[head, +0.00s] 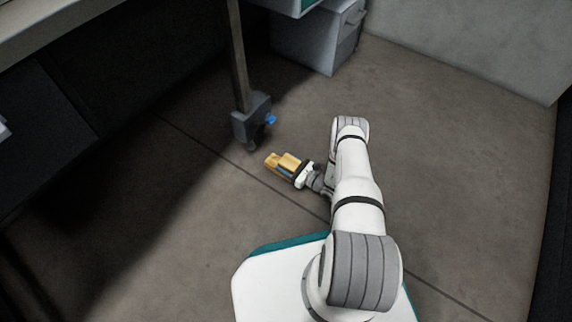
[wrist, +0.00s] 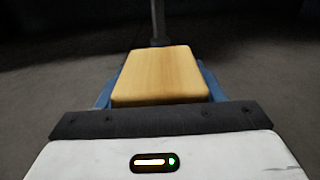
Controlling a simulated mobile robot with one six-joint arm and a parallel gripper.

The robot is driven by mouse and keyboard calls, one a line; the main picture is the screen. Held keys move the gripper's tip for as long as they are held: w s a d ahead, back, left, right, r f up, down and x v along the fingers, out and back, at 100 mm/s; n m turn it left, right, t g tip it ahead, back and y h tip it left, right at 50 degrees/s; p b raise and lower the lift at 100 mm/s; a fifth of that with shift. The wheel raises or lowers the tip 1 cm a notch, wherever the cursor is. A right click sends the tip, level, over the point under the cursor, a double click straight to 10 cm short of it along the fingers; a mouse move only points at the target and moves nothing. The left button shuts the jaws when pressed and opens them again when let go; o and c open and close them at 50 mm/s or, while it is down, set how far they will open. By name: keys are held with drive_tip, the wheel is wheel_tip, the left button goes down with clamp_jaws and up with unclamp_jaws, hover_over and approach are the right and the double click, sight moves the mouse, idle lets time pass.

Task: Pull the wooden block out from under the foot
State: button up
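The wooden block (head: 289,160) is yellow-brown and sits in my gripper (head: 281,167), low near the floor in the head view. In the wrist view the block (wrist: 160,75) fills the space between the two blue fingers (wrist: 160,92), which lie close along its left and right sides. The foot (head: 251,119) is a grey housing with a dark caster wheel and a small blue tab, at the bottom of a metal leg. In the head view a strip of floor shows between the foot and the block, so they look apart. The block's underside is hidden.
The leg (head: 237,55) rises from the foot to a bench at the top. A grey cabinet (head: 318,40) stands behind to the right. A dark panel (head: 75,95) stands at the left. The floor (head: 470,130) on the right is clear up to the wall.

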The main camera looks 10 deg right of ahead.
drive_tip(key=o, duration=0.4)
drive_tip(key=p+v, duration=0.2)
drive_tip(key=v, duration=0.4)
drive_tip(key=shift+s+d+r, duration=0.1)
drive_tip(key=shift+s+d, duration=0.05)
drive_tip(key=shift+d, duration=0.05)
drive_tip(key=shift+s+d+p, duration=0.3)
drive_tip(key=shift+s+d, duration=0.1)
drive_tip(key=shift+s, duration=0.1)
